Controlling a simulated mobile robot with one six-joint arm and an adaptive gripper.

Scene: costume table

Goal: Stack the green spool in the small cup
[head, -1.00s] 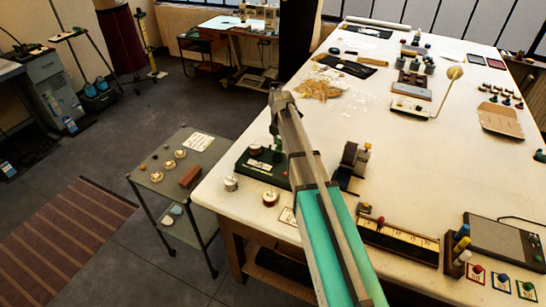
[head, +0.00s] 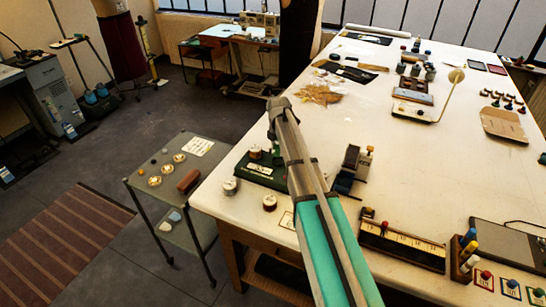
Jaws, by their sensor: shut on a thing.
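My gripper (head: 272,132) hangs at the far end of my arm, over the right part of a dark green board at the near left corner of the white table. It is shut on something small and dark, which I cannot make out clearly. My arm hides part of the board. I cannot pick out the green spool for certain. I cannot tell which object is the small cup; a small pale round piece (head: 230,187) stands at the table's left edge, left of the board (head: 250,172).
A dark device (head: 352,170) stands right of my arm. A low cart (head: 150,200) holding small dishes (head: 166,169) is to the left. The table's centre (head: 430,170) is mostly clear.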

